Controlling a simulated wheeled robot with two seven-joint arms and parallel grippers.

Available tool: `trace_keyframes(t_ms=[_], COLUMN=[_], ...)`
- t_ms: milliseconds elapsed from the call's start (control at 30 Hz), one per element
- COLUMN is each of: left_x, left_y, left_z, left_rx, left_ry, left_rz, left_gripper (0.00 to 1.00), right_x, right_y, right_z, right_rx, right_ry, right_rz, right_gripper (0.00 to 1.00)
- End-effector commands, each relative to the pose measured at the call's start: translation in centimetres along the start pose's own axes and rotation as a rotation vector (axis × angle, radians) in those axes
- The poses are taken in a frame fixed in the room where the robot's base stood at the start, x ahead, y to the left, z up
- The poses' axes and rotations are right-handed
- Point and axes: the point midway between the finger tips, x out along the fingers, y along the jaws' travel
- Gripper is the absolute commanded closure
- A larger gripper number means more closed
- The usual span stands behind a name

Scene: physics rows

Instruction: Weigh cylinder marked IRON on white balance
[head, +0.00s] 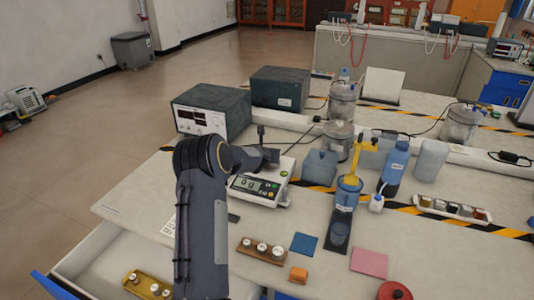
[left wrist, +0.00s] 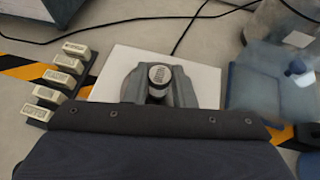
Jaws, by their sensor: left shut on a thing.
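The white balance (head: 284,193) stands on the bench with its display lit and seeming to read 0 g. My left gripper (head: 268,155) is over the balance. In the left wrist view it is shut on a dark cylinder (left wrist: 160,76) with a pale labelled top; the lettering is too small to read surely. The white balance (left wrist: 205,80) lies under the fingers in that view. Whether the cylinder touches the pan cannot be told. The arm hides part of the balance in the head view. My right gripper is not in view.
A wooden block (head: 262,249) with several pale-topped weights sits in front of the balance. A dark power supply (head: 213,112) stands behind. A rack of labelled tags (left wrist: 58,80) is left in the wrist view. Bottles (head: 394,165) stand right. An open drawer (head: 105,262) holds a yellow tray (head: 146,286).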

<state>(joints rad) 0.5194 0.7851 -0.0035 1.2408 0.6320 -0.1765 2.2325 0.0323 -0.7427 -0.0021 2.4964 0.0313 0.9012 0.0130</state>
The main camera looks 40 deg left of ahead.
Motion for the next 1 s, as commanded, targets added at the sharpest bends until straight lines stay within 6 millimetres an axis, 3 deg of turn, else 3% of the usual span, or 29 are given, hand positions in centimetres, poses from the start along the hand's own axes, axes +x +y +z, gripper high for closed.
trace_keyframes(t_ms=[667, 700, 867, 1000], left_x=[0.32, 0.29, 0.28, 0.29], left_y=[0.02, 0.02, 0.02, 0.02], left_z=[-0.52, -0.46, -0.46, -0.49], left_rx=[0.0, -0.001, 0.0, 0.0], left_ry=[-0.002, -0.002, -0.001, -0.001], left_rz=[0.001, 0.001, 0.0, 0.0], left_gripper=[1.0, 0.75, 0.54, 0.52], right_x=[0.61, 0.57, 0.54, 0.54], right_y=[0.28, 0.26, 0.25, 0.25], right_z=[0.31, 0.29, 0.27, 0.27], right_rx=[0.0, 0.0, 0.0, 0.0], right_ry=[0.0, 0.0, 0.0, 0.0], right_rz=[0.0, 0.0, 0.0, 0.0], right_gripper=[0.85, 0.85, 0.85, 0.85])
